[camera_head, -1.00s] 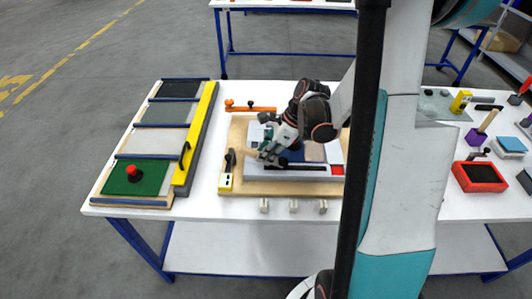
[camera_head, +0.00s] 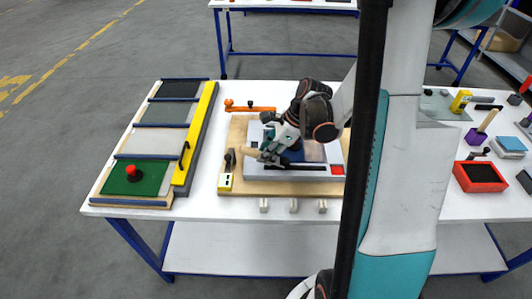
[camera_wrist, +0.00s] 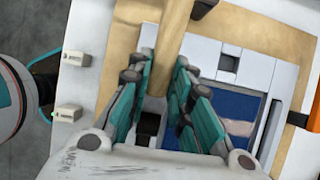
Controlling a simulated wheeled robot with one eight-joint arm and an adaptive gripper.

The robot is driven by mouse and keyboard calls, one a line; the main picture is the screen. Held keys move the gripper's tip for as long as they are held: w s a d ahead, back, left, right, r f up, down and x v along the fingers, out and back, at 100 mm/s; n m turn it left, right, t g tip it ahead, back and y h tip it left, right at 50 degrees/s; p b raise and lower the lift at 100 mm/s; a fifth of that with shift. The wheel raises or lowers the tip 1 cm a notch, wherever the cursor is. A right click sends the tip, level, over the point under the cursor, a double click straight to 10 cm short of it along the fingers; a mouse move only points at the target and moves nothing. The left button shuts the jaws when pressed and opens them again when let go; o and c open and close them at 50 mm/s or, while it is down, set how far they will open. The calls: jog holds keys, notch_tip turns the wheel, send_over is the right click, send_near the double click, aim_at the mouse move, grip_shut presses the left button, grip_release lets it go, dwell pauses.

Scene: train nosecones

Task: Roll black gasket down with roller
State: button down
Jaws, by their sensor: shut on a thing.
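My gripper (camera_head: 268,152) is shut on a tan wooden handle, taken to be the roller's (camera_head: 250,153). It is low over the pale frame on the wooden board. In the wrist view the handle (camera_wrist: 175,30) runs up between the teal fingers (camera_wrist: 155,90). The roller's working end is hidden. A long black strip, likely the gasket (camera_head: 300,168), lies along the frame's near side, just right of and below the gripper. I cannot tell whether the roller touches it.
The wooden board (camera_head: 255,188) carries the pale frame with a red block (camera_head: 337,170). A yellow-and-black tool (camera_head: 226,175) stands at its left. A rack with a green panel (camera_head: 150,178) is farther left. A red tray (camera_head: 479,177) is at right. Small white clips (camera_head: 294,205) line the front edge.

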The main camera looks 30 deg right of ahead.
aim_at(287, 160)
jog(key=shift+s+d, duration=0.15)
jog(key=shift+d, duration=0.05)
jog(key=shift+s+d, duration=0.2)
jog(key=shift+d, duration=0.1)
jog(key=shift+s+d+b, duration=0.3)
jog(key=shift+s+d, duration=0.1)
jog(key=shift+d, duration=0.2)
jog(key=shift+s+d+b, duration=0.3)
jog(key=shift+s+d, duration=0.05)
jog(key=shift+d, duration=0.2)
dwell(3.0)
jog(key=shift+s+d, duration=0.4)
jog(key=shift+d, duration=0.15)
jog(key=shift+s+d+b, duration=0.3)
jog(key=shift+s+d, duration=0.4)
jog(key=shift+d, duration=0.35)
dwell(1.7)
